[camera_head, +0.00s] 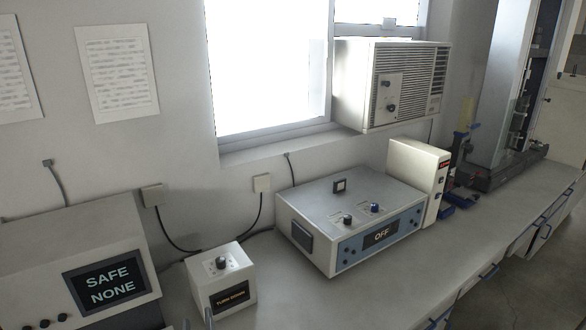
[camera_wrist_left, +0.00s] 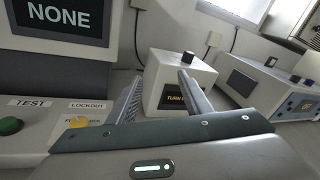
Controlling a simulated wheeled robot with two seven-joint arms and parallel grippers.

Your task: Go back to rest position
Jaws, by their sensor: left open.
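My left gripper (camera_head: 197,322) barely shows at the bottom edge of the head view, just below a small white box. In the left wrist view its two fingers (camera_wrist_left: 159,80) are spread apart with nothing held between them. The small white box (camera_head: 222,280) has a black knob on top and a dark label with orange letters that seems to read "TURN DOWN". It stands beyond the fingertips in the left wrist view (camera_wrist_left: 172,70). My right gripper is in neither view.
A grey console (camera_head: 85,250) with a screen reading "SAFE NONE" stands left. A blue-fronted unit (camera_head: 350,220) reading "OFF" stands right of the small box, with a white box (camera_head: 417,170) beyond. The front bench surface (camera_head: 380,285) is clear. TEST and LOCKOUT labels (camera_wrist_left: 85,105) show near the left finger.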

